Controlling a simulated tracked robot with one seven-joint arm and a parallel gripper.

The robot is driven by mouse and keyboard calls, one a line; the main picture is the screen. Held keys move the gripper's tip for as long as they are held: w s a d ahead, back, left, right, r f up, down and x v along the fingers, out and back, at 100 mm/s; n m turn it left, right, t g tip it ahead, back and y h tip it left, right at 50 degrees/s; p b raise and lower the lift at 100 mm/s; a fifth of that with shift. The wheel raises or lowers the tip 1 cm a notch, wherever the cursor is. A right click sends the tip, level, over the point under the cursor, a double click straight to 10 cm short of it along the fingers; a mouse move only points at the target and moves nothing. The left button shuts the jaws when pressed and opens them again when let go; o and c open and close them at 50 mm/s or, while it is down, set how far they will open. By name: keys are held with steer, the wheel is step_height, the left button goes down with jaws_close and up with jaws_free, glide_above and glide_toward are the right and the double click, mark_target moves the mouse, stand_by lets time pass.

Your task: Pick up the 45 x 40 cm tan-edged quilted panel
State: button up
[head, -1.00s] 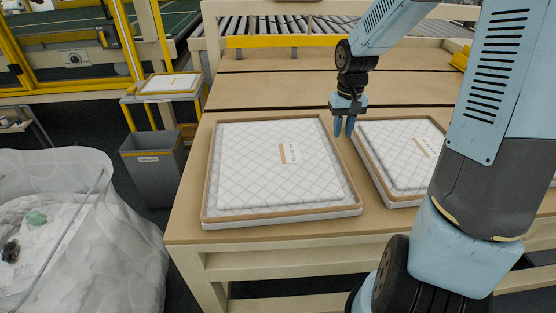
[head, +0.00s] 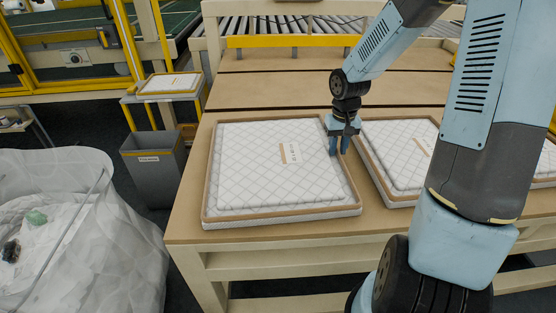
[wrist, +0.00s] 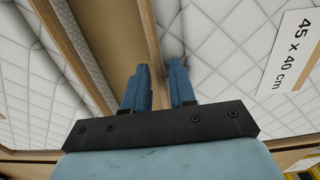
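The panel marked "45 x 40 cm" lies at the right of the wrist view (wrist: 225,60). By its label's place and the edge beside my gripper, it appears to be the left white quilted panel (head: 255,170) in the head view, flat on the table with a tan border. My gripper (head: 339,147) points down at its right border, by the gap to the neighbouring panel.
A similar quilted panel (head: 400,145) lies close on the right, partly behind my arm, with another beyond it. The brown tabletop (head: 290,90) behind is clear. A grey bin (head: 152,175) and a white mesh bag (head: 75,230) stand left. A small panel (head: 168,83) rests on a stand.

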jaws_close()
steer(key=shift+r, duration=0.1)
stand_by(0.4)
steer(key=shift+r, duration=0.3)
step_height(320, 180, up, 2)
steer(key=shift+w+r, duration=0.1)
steer(key=shift+r, duration=0.05)
steer(key=s+d+r, duration=0.8)
steer(key=s+r, duration=0.2)
steer(key=s, duration=0.1)
steer(key=shift+s+d, duration=0.15)
steer(key=shift+s, duration=0.05)
